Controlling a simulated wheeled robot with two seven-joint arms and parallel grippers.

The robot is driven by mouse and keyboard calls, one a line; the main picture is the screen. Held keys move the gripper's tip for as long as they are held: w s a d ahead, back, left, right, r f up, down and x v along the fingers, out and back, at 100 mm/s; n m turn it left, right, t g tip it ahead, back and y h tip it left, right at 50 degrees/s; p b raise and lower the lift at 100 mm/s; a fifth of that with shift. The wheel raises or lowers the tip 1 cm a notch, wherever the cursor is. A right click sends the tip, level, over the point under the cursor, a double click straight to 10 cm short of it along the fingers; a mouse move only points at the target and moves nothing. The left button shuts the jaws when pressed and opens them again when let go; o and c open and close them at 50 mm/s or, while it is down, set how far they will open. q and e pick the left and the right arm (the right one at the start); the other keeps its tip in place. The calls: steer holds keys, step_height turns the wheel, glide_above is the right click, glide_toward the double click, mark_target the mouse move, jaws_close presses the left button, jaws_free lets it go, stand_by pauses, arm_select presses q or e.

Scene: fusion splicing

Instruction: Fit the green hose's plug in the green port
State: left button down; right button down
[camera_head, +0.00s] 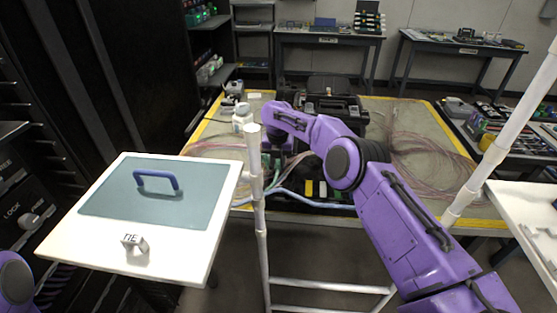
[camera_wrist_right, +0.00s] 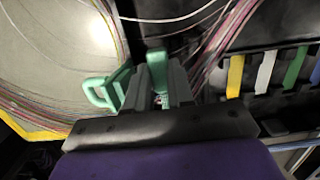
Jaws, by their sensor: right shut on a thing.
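My right gripper (camera_wrist_right: 159,88) is shut on a teal-green piece (camera_wrist_right: 157,68), which shows between its two dark fingers in the right wrist view. I take this piece to be the green hose's plug; its far end and the hose are not clear. A teal-green loop-shaped part (camera_wrist_right: 101,92) shows just left of the fingers. To the right of the gripper, apart from it, a dark panel carries a row of coloured strips, among them a green one (camera_wrist_right: 294,68). The port itself cannot be made out. Of my left arm only a purple link shows; its gripper is out of view.
The yellow-edged table (camera_head: 405,215) carries thin pink cables (camera_head: 425,150), a black case (camera_head: 335,108) and a white bottle (camera_head: 242,118). A white stand with a teal panel (camera_head: 150,200) and blue handle is at left. A white pole (camera_head: 257,190) rises before the table.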

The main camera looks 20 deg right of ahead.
mark_target(279, 165)
steer(key=shift+f+b, duration=0.3)
steer(key=shift+f, duration=0.4)
steer(key=shift+f, duration=0.1)
steer(key=shift+f+b, duration=0.35)
steer(key=shift+f, duration=0.05)
steer(key=shift+f+b, duration=0.4)
steer(key=c, duration=0.9)
jaws_free()
steer(key=shift+s, duration=0.1)
steer(key=r, duration=0.7)
steer(key=s+r+b, duration=0.1)
steer(key=r, duration=0.2)
steer(key=shift+s+a+r, duration=0.1)
steer(key=shift+a+r, duration=0.15)
steer(key=shift+a, duration=0.1)
steer(key=shift+d, duration=0.3)
